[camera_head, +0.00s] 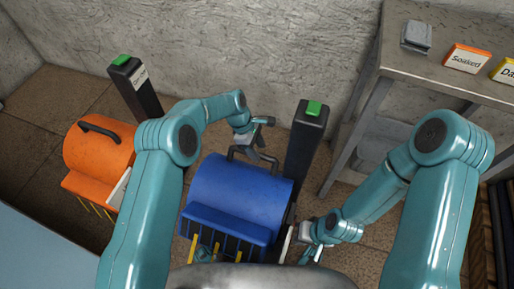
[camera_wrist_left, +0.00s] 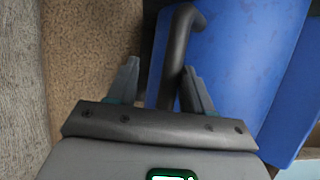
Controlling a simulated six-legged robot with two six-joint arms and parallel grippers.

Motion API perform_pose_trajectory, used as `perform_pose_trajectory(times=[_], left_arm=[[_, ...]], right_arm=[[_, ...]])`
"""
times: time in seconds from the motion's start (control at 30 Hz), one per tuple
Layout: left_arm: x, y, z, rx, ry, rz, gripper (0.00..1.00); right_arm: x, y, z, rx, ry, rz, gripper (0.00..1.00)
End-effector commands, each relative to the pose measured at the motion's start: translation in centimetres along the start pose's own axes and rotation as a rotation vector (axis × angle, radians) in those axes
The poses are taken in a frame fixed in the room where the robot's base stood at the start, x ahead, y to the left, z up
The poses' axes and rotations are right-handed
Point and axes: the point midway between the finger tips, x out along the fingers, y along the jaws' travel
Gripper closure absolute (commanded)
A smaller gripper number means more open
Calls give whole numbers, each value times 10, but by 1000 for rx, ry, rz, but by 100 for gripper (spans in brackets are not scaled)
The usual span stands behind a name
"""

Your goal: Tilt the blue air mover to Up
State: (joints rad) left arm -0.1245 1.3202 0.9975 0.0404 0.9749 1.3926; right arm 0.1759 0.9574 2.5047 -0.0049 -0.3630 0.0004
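The blue air mover (camera_head: 238,192) sits on the floor in the middle of the head view, with a black handle (camera_head: 236,154) on top. In the left wrist view its blue body (camera_wrist_left: 235,50) fills the right side, and the black handle (camera_wrist_left: 176,45) runs down between the fingers, nearer the right one. My left gripper (camera_head: 264,136) is at the handle, its fingers (camera_wrist_left: 161,68) apart; I cannot see them pressing on it. My right gripper (camera_head: 311,249) is low beside the air mover's right side; its finger gap is too small to make out.
An orange air mover (camera_head: 99,148) stands at the left. Dark posts with green tops stand behind, one at the left (camera_head: 136,88) and one right of the blue unit (camera_head: 306,140). A grey metal table (camera_head: 425,68) with a "Soaked" card (camera_head: 466,58) stands at the right.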

Motion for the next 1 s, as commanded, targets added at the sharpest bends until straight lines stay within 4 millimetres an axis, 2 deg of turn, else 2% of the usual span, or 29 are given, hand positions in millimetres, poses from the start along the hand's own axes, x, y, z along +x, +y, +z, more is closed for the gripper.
perform_pose_trajectory(times=[0.17,0.5,0.7,0.83,1.0], left_arm=[[-18,1,0,0,1,5,52],[-105,1,1,0,1,5,52],[-145,0,1,0,1,3,52],[-159,0,0,0,0,3,52],[-164,0,0,0,0,0,52]], right_arm=[[-6,-2,0,0,0,0,100],[-29,-10,1,0,0,0,100],[-38,-14,1,0,0,0,100],[-40,-14,1,0,0,0,100],[-41,-15,1,0,0,0,100]])
